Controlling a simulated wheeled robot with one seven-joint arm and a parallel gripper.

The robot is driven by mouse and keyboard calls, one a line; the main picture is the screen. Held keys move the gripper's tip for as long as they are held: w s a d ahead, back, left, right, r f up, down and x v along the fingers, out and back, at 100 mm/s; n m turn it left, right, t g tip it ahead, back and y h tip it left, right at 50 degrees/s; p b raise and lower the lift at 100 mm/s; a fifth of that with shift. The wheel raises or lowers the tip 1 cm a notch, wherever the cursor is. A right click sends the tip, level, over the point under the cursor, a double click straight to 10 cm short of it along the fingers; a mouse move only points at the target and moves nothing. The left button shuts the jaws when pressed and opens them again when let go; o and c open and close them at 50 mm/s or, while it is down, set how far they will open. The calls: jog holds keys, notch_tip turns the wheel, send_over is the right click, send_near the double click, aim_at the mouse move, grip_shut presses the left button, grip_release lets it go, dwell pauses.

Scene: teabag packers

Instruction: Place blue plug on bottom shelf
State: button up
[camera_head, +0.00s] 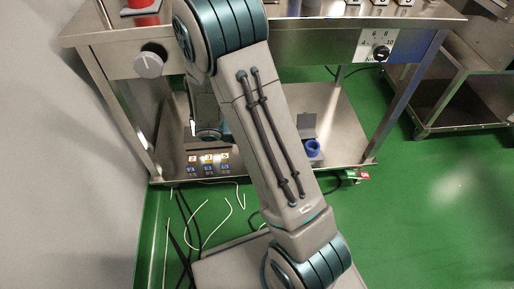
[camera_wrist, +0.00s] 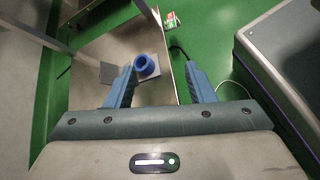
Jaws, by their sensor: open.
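The blue plug (camera_head: 313,148) is a round blue piece with a dark opening in its middle. It sits on the bottom shelf (camera_head: 345,125), right of my arm in the head view, beside a grey plate (camera_head: 306,125). In the wrist view the blue plug (camera_wrist: 146,65) shows between the fingers, close to the left fingertip in the picture. My gripper (camera_wrist: 159,68) is open, with nothing held between its two blue fingers. Whether a finger touches the plug cannot be told. My arm hides the middle of the shelf in the head view.
The steel table top (camera_head: 310,18) lies above the shelf, with a dial (camera_head: 381,53) and a knob (camera_head: 148,65) on its front. Small labelled blocks (camera_head: 208,163) line the shelf's front left. Cables (camera_head: 205,225) lie on the green floor. Another steel rack (camera_head: 450,100) stands at right.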

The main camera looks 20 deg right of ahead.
jog(key=s+a+r+m+t+y, duration=0.2)
jog(key=s+a+r+m+y, duration=0.7)
jog(key=r, duration=0.5)
jog(key=shift+s+a+m+t+y, duration=0.2)
jog(key=shift+s+m+t+y, duration=0.2)
jog(key=shift+s+m+y, duration=0.7)
jog(key=shift+c, duration=0.3)
